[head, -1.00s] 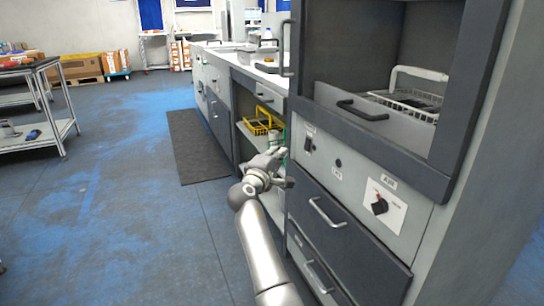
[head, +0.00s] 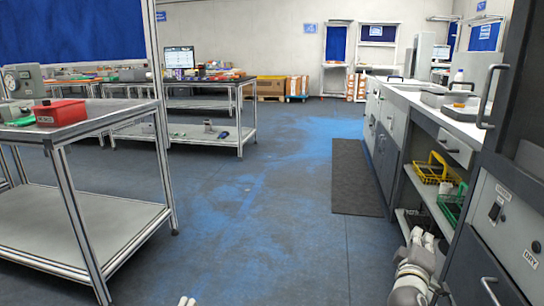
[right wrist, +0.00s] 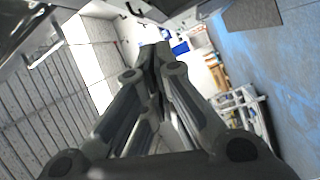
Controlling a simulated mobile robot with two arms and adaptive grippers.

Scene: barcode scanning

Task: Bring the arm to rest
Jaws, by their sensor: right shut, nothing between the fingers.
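My right gripper (head: 424,240) is at the lower right of the head view, raised in front of the lab bench. Its arm shows below it at the picture's bottom edge. In the right wrist view the two dark fingers of this gripper (right wrist: 156,58) come together at their tips, shut with nothing between them. A small pale part of my left gripper (head: 187,301) shows at the bottom edge of the head view. Too little of it shows to tell its state.
A bench (head: 405,165) runs along the right, with a yellow basket (head: 432,170) and a green basket (head: 452,203) on its shelf. A metal cart (head: 90,215) with a red box (head: 60,113) stands at left. The blue-grey floor between is clear. A dark mat (head: 357,177) lies beside the bench.

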